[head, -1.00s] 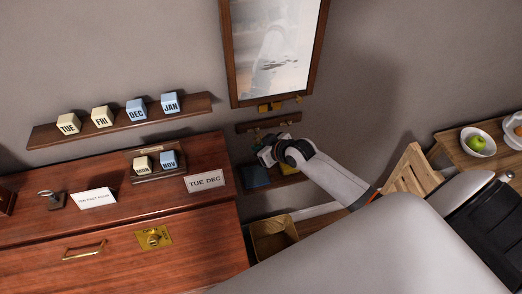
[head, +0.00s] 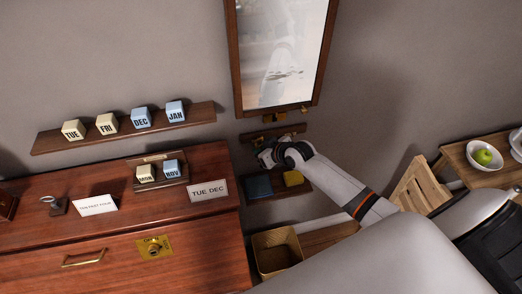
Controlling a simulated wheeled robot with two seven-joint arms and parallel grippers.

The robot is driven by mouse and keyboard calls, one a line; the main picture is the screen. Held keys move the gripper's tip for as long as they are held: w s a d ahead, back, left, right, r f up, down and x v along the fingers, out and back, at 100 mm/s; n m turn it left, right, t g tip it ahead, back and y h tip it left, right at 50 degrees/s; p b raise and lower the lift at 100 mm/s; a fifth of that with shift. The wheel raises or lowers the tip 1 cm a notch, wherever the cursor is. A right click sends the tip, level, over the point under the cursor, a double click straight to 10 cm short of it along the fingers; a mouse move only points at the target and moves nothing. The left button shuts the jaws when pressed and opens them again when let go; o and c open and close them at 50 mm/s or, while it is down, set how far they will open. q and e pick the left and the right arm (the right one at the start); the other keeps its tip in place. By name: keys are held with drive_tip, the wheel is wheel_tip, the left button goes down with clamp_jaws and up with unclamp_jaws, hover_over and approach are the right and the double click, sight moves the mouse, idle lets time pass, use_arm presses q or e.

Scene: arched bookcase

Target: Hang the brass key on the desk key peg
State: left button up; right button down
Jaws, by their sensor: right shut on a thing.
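My right gripper (head: 264,156) is just below a narrow dark wooden rail (head: 272,134) on the wall under the mirror. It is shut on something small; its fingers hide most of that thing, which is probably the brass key. Small fittings show on the rail, too small to tell apart. On the desk (head: 120,226), at the left, stands a small dark stand with a pale curved top (head: 56,206), which may be the desk key peg. My left gripper is not in view.
A low wall shelf (head: 275,186) holds a dark blue item (head: 258,186) and a yellow item (head: 293,178). The desk bears cards and date blocks. A mirror (head: 282,50) hangs above.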

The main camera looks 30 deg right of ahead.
idle(0.3)
drive_tip(key=c, duration=1.4)
unclamp_jaws()
